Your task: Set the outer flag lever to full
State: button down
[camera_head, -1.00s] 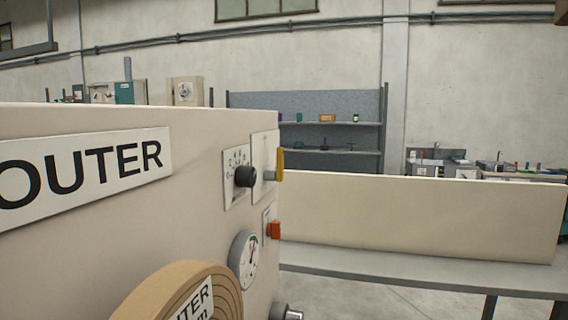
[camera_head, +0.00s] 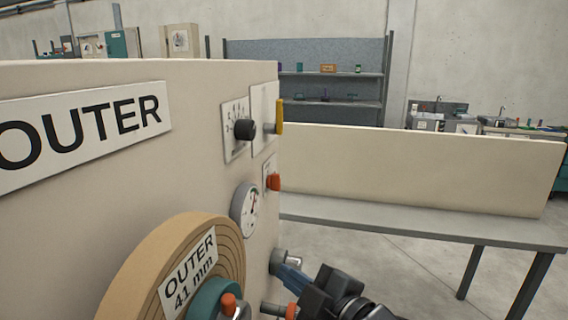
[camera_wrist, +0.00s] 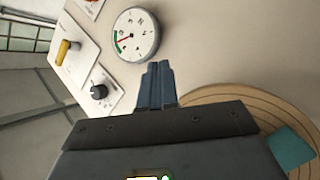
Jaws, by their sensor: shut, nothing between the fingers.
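A yellow lever (camera_head: 279,117), which looks like the flag lever, sticks out from a white plate near the right edge of the cream OUTER panel (camera_head: 190,190). It stands roughly upright in the head view. In the wrist view the yellow lever (camera_wrist: 68,50) is at the upper left on its plate; its scale marks cannot be read. My gripper (camera_head: 284,268) is shut and empty, low by the panel's right edge and below the lever. In the wrist view its blue fingertips (camera_wrist: 157,68) are just under the gauge, apart from the lever.
A black knob (camera_head: 245,129) sits beside the lever. A red-orange switch (camera_head: 273,182) and a round gauge (camera_head: 246,209) lie below. A brown roll labelled OUTER 41 mm (camera_head: 160,255) bulges out at lower left. A low cream board (camera_head: 420,170) stands on a grey bench to the right.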

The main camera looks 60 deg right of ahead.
jog(key=w+d+r+n+h+p, duration=0.1)
jog(key=w+d+r+n, duration=0.2)
jog(key=d+r, duration=0.4)
jog(key=w+d+r+n+h, duration=0.2)
jog(key=d+r, duration=0.5)
jog(key=r, duration=0.7)
jog(key=shift+w+r+n+t+p, duration=0.3)
jog(key=shift+w+r+n+p, duration=0.1)
jog(key=shift+w+n, duration=0.4)
jog(key=shift+d, duration=0.1)
send_near(282, 111)
jog(key=w+a, duration=0.2)
jog(key=w, duration=0.3)
jog(key=shift+w+d+r, duration=0.25)
jog(key=shift+d, duration=0.3)
jog(key=shift+w+d+r, duration=0.25)
jog(key=shift+w+d, duration=0.05)
jog(key=shift+d, duration=0.2)
jog(key=shift+w+d+f+p, duration=0.1)
jog(key=shift+w+d+p, duration=0.1)
jog(key=shift+d, duration=0.2)
jog(key=shift+w+d+f+p, duration=0.1)
jog(key=shift+d+p, duration=0.05)
jog(key=shift+d, duration=0.2)
